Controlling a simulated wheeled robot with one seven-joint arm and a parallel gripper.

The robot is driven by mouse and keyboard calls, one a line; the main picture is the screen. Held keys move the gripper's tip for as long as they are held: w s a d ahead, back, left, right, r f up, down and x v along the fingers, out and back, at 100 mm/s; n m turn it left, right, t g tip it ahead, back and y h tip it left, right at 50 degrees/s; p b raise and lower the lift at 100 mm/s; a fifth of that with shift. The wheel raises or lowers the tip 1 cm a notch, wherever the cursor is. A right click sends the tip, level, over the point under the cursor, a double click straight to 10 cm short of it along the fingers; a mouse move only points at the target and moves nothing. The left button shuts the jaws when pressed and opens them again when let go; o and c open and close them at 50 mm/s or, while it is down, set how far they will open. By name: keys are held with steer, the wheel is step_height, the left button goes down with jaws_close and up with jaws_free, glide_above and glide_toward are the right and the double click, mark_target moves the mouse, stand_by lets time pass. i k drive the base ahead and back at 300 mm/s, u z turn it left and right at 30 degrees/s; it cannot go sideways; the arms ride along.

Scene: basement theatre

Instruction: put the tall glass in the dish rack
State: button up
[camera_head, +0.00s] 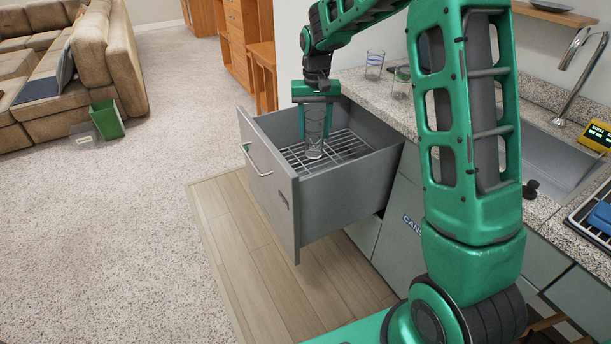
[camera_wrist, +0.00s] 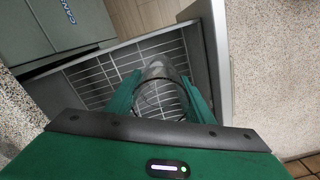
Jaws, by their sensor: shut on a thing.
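The tall glass (camera_head: 315,130) is clear and upright, inside the open grey drawer (camera_head: 272,222). A wire dish rack (camera_head: 345,145) lines the drawer's floor. My gripper (camera_head: 316,112) points down into the drawer and is shut on the glass, one finger on each side. In the wrist view the glass (camera_wrist: 160,88) sits between my green fingers (camera_wrist: 160,95), with the rack's wires (camera_wrist: 105,75) below it. The glass's base is at or just above the wires; I cannot tell whether it touches.
Two glasses, one with a blue pattern (camera_head: 374,65) and another (camera_head: 401,82), stand on the speckled counter (camera_head: 350,80) behind the drawer. A sink (camera_head: 550,155) is at the right. The drawer's walls surround my gripper. Open floor (camera_head: 130,230) lies at left.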

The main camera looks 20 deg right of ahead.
mark_target(300, 174)
steer(key=z, duration=0.15)
steer(key=i, duration=1)
steer(key=u, duration=0.1)
